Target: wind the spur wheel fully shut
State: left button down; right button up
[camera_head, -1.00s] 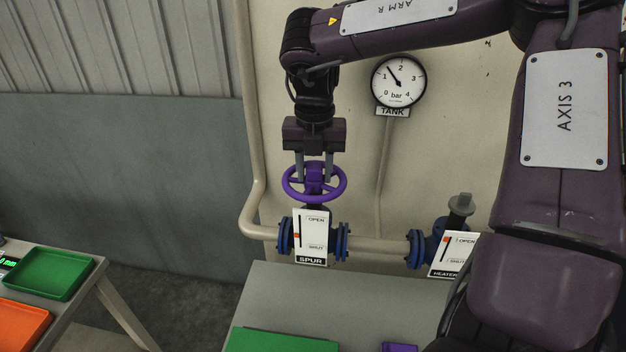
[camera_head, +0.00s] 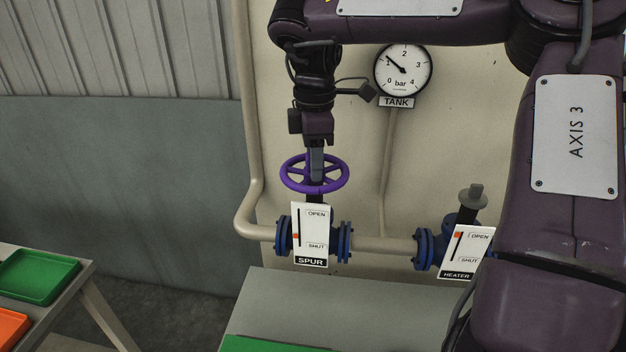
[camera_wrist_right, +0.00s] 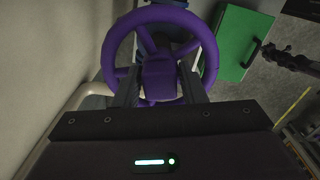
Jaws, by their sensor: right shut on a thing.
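The purple spur wheel (camera_head: 335,187) sits on top of the blue spur valve (camera_head: 344,240) on the wall pipe. My right gripper (camera_head: 316,165) reaches down from above, seen nearly edge-on. In the right wrist view the fingers (camera_wrist_right: 158,72) are shut on the hub of the wheel, inside its rim (camera_wrist_right: 112,52). The white SPUR plate (camera_head: 312,228) stands in front of the valve. Its orange mark lies between OPEN and SHUT, nearer SHUT. The TANK gauge (camera_head: 403,70) needle points to about 1 bar. My left gripper is not in view.
The heater valve (camera_head: 433,250) is to the right, with its HEATER plate (camera_head: 467,252) marked near OPEN. A grey table (camera_head: 290,300) stands below, with a green item (camera_head: 275,344) at its front. Green (camera_head: 40,277) and orange (camera_head: 12,328) trays are at the left.

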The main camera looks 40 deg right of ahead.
jog(key=m+b, duration=0.1)
jog(key=m, duration=0.2)
jog(key=shift+f, duration=0.2)
jog(key=shift+r+m, duration=0.2)
jog(key=shift+m, duration=0.4)
jog(key=shift+b, duration=0.3)
jog(key=shift+f+m+b, duration=0.15)
jog(key=shift+m+b, duration=0.15)
jog(key=shift+m, duration=0.2)
jog(key=m+b, duration=0.2)
jog(key=m, duration=0.4)
jog(key=shift+m, duration=1)
